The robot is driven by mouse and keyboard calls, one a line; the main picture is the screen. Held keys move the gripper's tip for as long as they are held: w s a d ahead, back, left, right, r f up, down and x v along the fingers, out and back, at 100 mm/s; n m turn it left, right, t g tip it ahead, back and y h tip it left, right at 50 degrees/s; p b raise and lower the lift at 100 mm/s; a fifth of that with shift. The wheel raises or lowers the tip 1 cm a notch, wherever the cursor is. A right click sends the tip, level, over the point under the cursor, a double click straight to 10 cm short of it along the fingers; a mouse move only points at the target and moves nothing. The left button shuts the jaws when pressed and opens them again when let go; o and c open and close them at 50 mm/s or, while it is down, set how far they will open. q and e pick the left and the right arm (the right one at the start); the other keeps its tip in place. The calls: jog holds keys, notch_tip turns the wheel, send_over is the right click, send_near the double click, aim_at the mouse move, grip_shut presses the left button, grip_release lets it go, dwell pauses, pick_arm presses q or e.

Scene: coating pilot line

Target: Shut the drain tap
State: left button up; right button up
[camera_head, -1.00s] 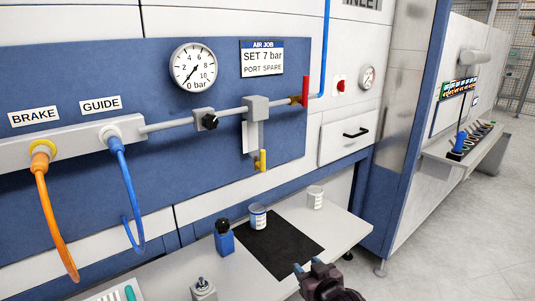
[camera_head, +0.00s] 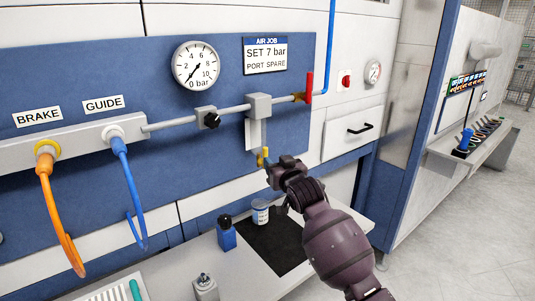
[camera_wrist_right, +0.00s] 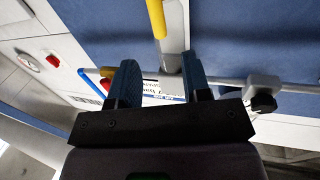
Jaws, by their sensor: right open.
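The drain tap is a small yellow lever (camera_head: 261,155) below the grey filter unit (camera_head: 256,106) on the blue panel. It hangs roughly straight down in the head view; its lower part is close to my gripper. My right gripper (camera_head: 270,164) is right at the tap, pointing toward the panel. In the right wrist view the yellow lever (camera_wrist_right: 156,18) lies just beyond my open fingers (camera_wrist_right: 160,75), with a grey stem behind it. Nothing is clearly held, and I cannot tell whether a finger touches the lever. My left gripper is not in view.
A red lever (camera_head: 309,86) stands upright on the pipe to the right, and a black knob (camera_head: 211,120) sits left of the filter. A gauge (camera_head: 196,65) hangs above.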

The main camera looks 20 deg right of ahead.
aim_at(266, 152)
jog(key=shift+w+a, duration=0.15)
jog(key=shift+w, duration=1.6)
jog(key=shift+w+a, duration=0.15)
jog(key=shift+w, duration=1.55)
grip_shut()
